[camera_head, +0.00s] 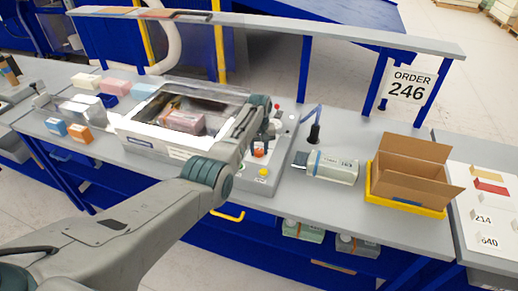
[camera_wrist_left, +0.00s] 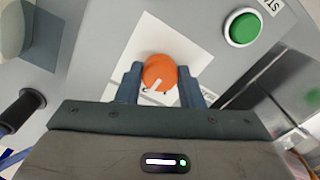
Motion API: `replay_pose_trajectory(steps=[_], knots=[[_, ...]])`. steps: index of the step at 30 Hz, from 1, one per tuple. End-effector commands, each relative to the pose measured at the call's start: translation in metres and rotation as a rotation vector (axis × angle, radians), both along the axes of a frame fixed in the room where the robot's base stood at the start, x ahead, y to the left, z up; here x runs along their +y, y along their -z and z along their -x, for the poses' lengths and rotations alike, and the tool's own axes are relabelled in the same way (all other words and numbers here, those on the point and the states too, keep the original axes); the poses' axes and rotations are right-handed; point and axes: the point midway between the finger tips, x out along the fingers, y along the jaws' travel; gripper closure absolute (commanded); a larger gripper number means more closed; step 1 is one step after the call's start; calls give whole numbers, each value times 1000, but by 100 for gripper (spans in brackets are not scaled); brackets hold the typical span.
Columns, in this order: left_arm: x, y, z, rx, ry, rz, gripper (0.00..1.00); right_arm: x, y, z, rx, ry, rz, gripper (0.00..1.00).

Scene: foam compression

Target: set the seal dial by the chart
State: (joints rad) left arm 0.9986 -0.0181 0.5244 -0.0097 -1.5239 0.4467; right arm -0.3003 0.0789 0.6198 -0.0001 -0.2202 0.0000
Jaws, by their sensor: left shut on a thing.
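The orange seal dial (camera_wrist_left: 158,73) sits on a white plate on the grey control panel, with a white pointer mark on its face. My left gripper (camera_wrist_left: 161,84) is shut on the dial, one finger on each side of it. In the head view the dial (camera_head: 259,152) shows just below my left gripper, whose fingertips are hard to make out there. A white board (camera_head: 484,220) at the right edge carries coloured blocks and the numbers 214 and 640; I cannot tell if it is the chart. My right gripper is not in view.
A machine (camera_head: 150,140) with a framed opening holds a pink foam block (camera_head: 183,121). A green button (camera_wrist_left: 243,27) is near the dial. An ORDER 246 sign (camera_head: 407,86) hangs behind.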

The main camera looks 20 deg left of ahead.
Motion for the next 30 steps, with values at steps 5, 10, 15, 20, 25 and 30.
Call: replay_pose_trajectory(steps=[5,10,15,20,25,30], knots=[[0,-1,-1,-3,-8,0,89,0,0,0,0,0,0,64],[0,-1,-1,-4,-7,-1,89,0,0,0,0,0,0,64],[0,-1,-1,-3,-7,0,48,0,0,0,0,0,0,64],[0,-1,-1,-2,-6,0,44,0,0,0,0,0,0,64],[0,-2,-1,-2,-6,0,44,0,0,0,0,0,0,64],[0,-15,-1,-3,-6,0,44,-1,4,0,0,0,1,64]])
